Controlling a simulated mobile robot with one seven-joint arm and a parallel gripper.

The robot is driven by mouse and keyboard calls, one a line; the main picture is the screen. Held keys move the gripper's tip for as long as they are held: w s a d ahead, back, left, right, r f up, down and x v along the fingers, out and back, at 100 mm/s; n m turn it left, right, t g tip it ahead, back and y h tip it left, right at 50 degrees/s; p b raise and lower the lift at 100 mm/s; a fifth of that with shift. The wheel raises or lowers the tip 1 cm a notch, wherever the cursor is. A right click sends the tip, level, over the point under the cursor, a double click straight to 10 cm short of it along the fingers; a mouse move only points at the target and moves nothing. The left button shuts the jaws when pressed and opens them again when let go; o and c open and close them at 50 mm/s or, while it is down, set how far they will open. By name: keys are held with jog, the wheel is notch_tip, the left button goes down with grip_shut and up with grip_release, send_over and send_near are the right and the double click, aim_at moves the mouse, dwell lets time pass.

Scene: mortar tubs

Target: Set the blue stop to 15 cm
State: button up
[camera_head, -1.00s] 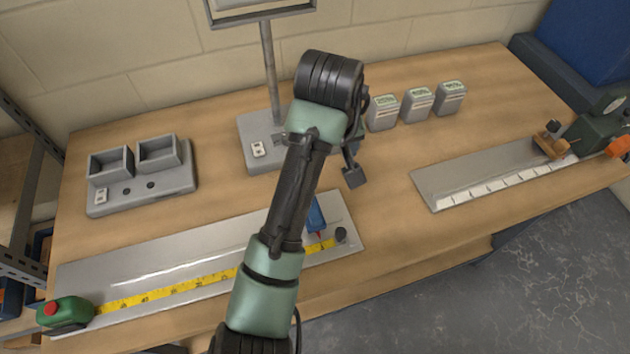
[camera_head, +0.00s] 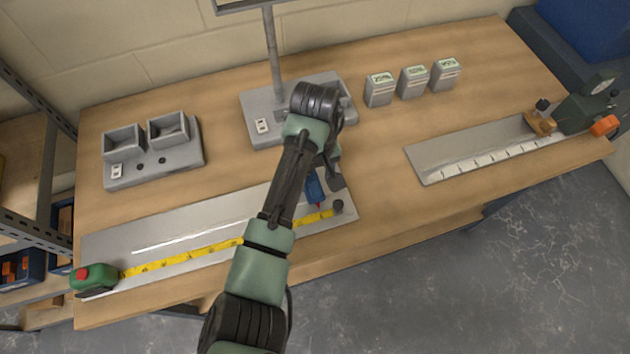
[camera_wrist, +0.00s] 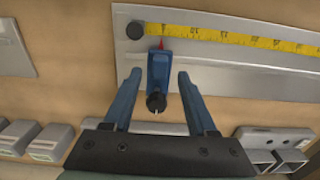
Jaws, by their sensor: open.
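The blue stop (camera_head: 315,188) sits on the grey metal rail plate (camera_head: 180,225) near its right end, partly hidden by my arm in the head view. In the wrist view the blue stop (camera_wrist: 159,72) shows a red pointer at the yellow tape (camera_wrist: 230,38) and a dark knob at its other end. The tape's figures are too small to read. My gripper (camera_wrist: 157,78) is open, with one blue finger on each side of the stop and a gap to both. In the head view my gripper (camera_head: 335,182) is largely hidden behind the wrist.
A green tape case (camera_head: 95,277) with a red button is at the plate's left end, a dark round post (camera_head: 338,206) at its right. A grey twin-hopper unit (camera_head: 152,155), a stand base (camera_head: 262,125), three small grey boxes (camera_head: 412,82) and a second ruled plate (camera_head: 470,150) share the bench.

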aim_at(315, 188)
jog(key=shift+f, duration=1.65)
grip_shut()
jog(key=shift+r, duration=0.1)
